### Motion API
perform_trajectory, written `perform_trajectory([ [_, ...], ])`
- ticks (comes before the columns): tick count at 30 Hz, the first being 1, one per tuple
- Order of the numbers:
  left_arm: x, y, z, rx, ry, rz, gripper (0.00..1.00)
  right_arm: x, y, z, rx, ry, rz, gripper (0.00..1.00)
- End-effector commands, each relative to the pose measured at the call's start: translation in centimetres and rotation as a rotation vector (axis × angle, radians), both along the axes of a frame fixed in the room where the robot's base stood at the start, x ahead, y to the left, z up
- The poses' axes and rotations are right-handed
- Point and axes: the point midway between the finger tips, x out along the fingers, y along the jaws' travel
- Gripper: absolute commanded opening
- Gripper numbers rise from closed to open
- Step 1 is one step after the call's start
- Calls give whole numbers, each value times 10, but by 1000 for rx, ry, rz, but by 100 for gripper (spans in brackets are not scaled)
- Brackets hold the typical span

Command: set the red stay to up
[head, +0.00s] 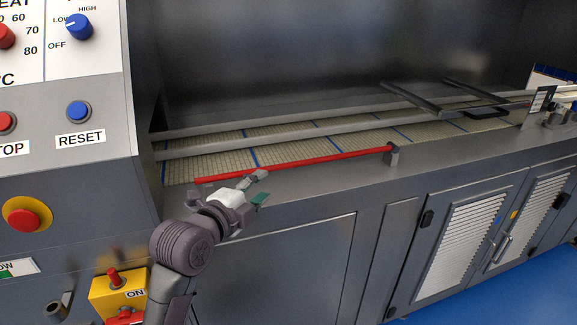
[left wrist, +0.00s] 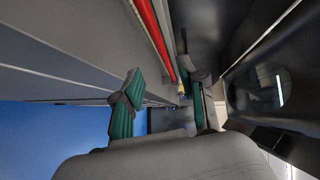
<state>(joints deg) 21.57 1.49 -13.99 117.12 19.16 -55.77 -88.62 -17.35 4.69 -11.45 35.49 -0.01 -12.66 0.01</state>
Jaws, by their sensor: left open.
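The red stay (head: 310,161) is a long thin red bar lying nearly level along the front ledge of the machine. Its right end meets a small grey bracket (head: 393,155), and its left end lies near my left gripper. My left gripper (head: 261,187) is open and empty, at the near side of the bar's left part. In the left wrist view the red stay (left wrist: 155,35) runs down from the top towards the space between the spread green-padded fingers (left wrist: 165,100), nearer the right finger. I cannot tell whether it lies between them. My right gripper is not in view.
A control panel with a RESET button (head: 78,111) and a red stop button (head: 27,220) stands close at left. A yellow ON switch box (head: 108,293) is beside my left arm. Rails (head: 300,132) and a tiled belt lie behind the stay. Louvred doors (head: 468,240) are at right.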

Motion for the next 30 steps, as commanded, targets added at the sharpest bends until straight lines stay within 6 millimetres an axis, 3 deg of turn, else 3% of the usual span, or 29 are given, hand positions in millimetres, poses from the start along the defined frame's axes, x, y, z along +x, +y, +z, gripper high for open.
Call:
perform_trajectory([
  [5,20,-12,-2,-3,1,-2,41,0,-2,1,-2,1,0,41],
  [18,98,-52,-15,-2,2,-1,41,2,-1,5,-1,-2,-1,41],
  [24,115,-60,-18,-3,1,0,41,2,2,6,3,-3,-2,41],
  [30,119,-62,-19,-1,0,1,41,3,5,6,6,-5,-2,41],
])
